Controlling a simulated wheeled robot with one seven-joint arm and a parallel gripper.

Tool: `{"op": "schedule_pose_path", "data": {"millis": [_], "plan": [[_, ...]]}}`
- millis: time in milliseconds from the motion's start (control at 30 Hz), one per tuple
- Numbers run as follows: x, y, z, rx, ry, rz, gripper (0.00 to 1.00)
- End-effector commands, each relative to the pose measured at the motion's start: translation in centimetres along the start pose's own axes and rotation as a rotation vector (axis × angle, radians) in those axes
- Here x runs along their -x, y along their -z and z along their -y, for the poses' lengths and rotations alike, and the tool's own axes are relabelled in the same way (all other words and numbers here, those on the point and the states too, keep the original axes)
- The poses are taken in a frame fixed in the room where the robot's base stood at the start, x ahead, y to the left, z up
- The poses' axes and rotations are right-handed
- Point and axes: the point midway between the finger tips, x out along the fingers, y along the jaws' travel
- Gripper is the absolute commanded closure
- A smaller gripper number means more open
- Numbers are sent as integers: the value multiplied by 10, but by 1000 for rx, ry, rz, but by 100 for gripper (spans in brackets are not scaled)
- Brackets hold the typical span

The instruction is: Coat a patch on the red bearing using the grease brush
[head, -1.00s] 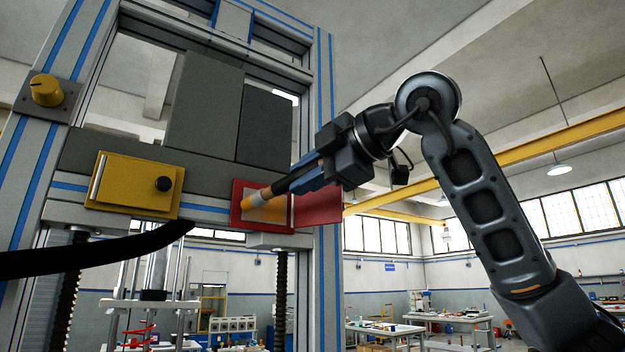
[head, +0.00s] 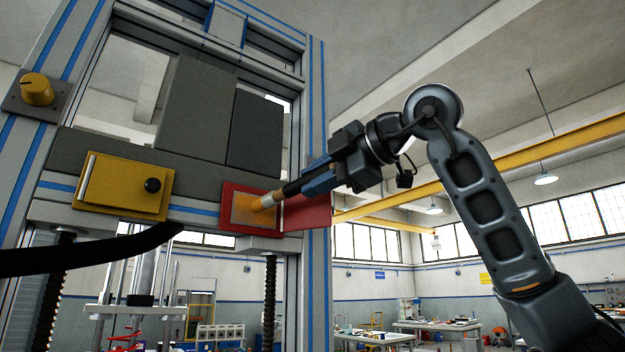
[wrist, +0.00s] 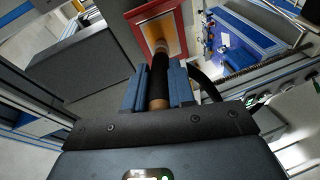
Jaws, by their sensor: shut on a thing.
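The red bearing (head: 226,212) is a red square frame around an amber-tan patch (head: 243,212) on the machine's crossbeam, with a red flap (head: 312,211) open at its right. The bearing also shows at the top of the wrist view (wrist: 137,34). My gripper (head: 313,183) is shut on the grease brush (head: 288,191), to the right of the bearing. The brush has a dark handle, a pale ferrule and an orange tip. Its tip is over the patch's upper middle and appears to touch it. In the wrist view the handle (wrist: 159,76) sits between the blue fingers.
A yellow cover (head: 120,186) with a black knob is left of the bearing. A yellow dial (head: 37,89) is on the frame's left post. A black hose (head: 90,255) crosses the lower left. Free air lies right of the machine, with workbenches (head: 437,325) far behind.

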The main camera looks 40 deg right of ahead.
Motion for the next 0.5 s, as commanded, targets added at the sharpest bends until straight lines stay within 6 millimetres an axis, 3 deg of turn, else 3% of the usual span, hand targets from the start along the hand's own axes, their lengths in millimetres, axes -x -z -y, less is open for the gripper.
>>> {"op": "schedule_pose_path", "data": {"millis": [500], "plan": [[-7, 33, 6, 2, 0, -2, 100]]}}
